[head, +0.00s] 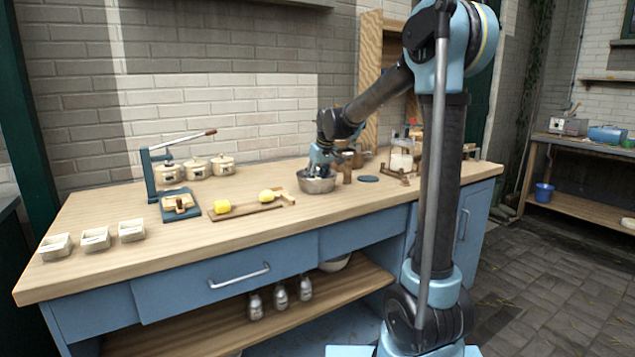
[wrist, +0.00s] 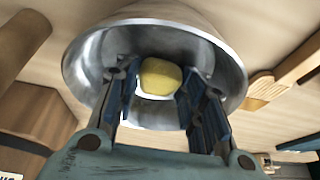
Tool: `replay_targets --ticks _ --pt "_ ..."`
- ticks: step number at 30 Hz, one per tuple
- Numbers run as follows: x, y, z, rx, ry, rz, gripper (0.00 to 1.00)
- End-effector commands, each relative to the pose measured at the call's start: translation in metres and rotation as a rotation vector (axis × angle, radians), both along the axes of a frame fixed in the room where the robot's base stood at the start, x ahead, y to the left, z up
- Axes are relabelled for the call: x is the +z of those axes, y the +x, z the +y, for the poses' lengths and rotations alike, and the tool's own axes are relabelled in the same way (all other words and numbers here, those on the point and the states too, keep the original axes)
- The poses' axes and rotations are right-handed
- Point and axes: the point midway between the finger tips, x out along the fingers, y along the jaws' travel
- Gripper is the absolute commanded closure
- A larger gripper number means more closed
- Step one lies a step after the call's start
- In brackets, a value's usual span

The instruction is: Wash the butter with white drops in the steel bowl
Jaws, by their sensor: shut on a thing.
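The steel bowl (head: 318,185) stands on the wooden counter, and its shiny rim and inside fill the upper middle of the wrist view (wrist: 88,62). My gripper (head: 321,167) points down into the bowl. In the wrist view its blue fingers are on both sides of a rounded yellow butter lump (wrist: 160,76) and shut on it, inside the bowl. No white drops can be made out on this lump.
A blue press (head: 180,203) with a long lever and several lidded pots (head: 196,168) stand at the back left. Three white boxes (head: 95,238) line the left end. A dark disc (head: 369,179) and a wooden rack (head: 399,172) are right of the bowl. The counter's front is clear.

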Motion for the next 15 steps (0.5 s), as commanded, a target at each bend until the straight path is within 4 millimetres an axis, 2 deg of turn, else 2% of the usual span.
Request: replay_targets --ticks 15 --pt "0.025 0.000 0.000 0.000 0.000 0.000 0.87"
